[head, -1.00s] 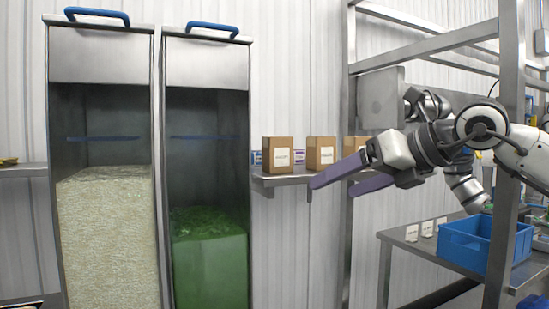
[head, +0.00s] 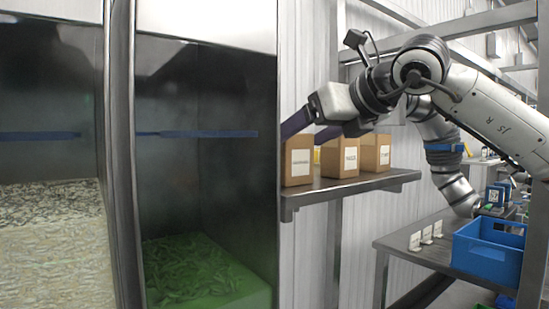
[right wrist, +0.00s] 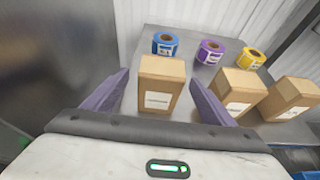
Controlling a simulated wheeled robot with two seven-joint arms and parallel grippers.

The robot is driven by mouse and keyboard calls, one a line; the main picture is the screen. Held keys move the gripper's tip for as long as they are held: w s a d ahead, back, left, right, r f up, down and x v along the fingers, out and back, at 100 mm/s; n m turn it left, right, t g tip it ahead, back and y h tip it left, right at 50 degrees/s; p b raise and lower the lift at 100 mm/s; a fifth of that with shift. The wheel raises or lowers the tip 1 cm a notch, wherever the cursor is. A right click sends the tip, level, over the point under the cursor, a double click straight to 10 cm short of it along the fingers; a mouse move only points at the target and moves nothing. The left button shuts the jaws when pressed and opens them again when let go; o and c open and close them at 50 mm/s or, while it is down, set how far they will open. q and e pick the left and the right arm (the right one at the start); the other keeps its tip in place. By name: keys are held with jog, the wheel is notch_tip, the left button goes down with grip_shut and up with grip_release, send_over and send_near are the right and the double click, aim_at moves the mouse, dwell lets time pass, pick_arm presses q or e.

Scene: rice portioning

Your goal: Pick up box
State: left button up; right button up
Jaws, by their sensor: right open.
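Three brown cardboard boxes with white labels stand in a row on a metal shelf: a near box (head: 299,160), a middle box (head: 340,158) and a far box (head: 375,153). My right gripper (head: 305,126) is at the near box, its purple fingers open. In the right wrist view one box (right wrist: 162,88) stands upright between the two spread fingers of the right gripper (right wrist: 157,90), with a gap on each side. The other two boxes (right wrist: 240,92) (right wrist: 292,95) are to the right of the right finger. My left gripper is not in view.
The shelf (head: 350,187) also carries a blue roll (right wrist: 165,43), a purple roll (right wrist: 209,52) and a yellow roll (right wrist: 250,58) behind the boxes. Tall bins of grain and green contents (head: 205,270) stand left. A blue crate (head: 488,250) sits on a lower table.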

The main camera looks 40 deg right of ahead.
jog(key=x, duration=0.3)
jog(key=p+x, duration=0.1)
jog(key=x, duration=0.2)
jog(key=f+x, duration=0.1)
jog(key=x, duration=0.2)
jog(key=shift+s+f, duration=0.1)
jog(key=shift+s, duration=0.15)
jog(key=shift+d, duration=0.1)
jog(key=c, duration=1.3)
